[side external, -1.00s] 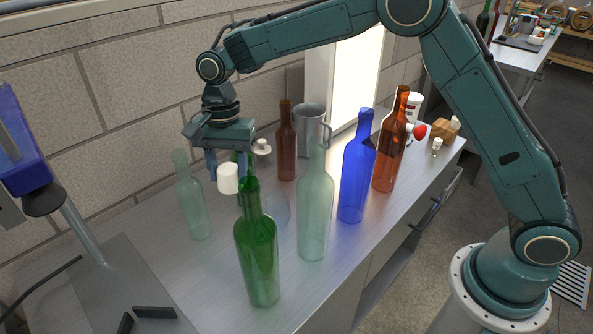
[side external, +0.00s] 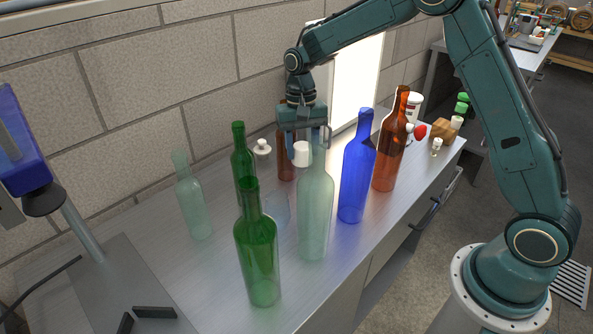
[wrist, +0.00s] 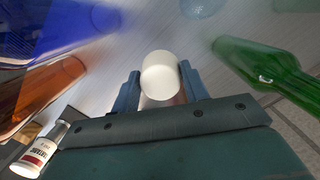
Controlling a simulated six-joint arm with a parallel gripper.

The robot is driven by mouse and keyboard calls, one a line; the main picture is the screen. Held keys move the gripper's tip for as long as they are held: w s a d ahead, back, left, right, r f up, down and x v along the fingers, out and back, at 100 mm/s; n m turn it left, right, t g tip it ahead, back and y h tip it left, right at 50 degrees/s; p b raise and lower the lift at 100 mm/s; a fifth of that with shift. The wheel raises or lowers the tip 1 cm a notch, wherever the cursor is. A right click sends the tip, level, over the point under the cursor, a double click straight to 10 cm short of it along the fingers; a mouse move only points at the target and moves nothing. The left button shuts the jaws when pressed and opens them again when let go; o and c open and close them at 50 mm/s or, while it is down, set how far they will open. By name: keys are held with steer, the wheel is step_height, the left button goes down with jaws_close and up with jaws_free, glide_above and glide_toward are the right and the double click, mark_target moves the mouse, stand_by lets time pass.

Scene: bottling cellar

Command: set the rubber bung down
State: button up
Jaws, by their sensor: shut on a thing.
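The rubber bung (side external: 301,154) is a white, slightly tapered cylinder. My gripper (side external: 303,147) is shut on it and holds it above the steel bench, among the bottles. In the side view it shows just above the pale green bottle (side external: 315,205) and in front of the brown bottle (side external: 286,165). In the wrist view the bung (wrist: 159,72) sits between the two blue fingers of my gripper (wrist: 160,85). The exact gap beneath it cannot be told.
Two green bottles (side external: 262,250) and a small pale bottle (side external: 194,205) stand left. A blue bottle (side external: 356,175) and an amber bottle (side external: 390,145) stand right. A metal jug is mostly hidden behind my gripper.

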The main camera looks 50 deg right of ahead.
steer(key=d+r+m+t, duration=0.1)
steer(key=d+r+m, duration=0.2)
steer(key=d+m, duration=1)
steer(key=d+r+m+t, duration=0.1)
steer(key=d+r+m, duration=0.3)
steer(key=d+m, duration=0.9)
steer(key=d, duration=0.4)
steer(key=shift+d+r+t, duration=0.2)
steer(key=shift+t, duration=0.1)
steer(key=shift+s+d+r+m+h, duration=0.1)
steer(key=shift+d+m+h, duration=0.3)
steer(key=shift+m, duration=0.3)
step_height(320, 180, down, 16)
steer(key=shift+r, duration=0.15)
steer(key=shift+f, duration=2.15)
steer(key=shift+f, duration=0.15)
steer(key=o, duration=1)
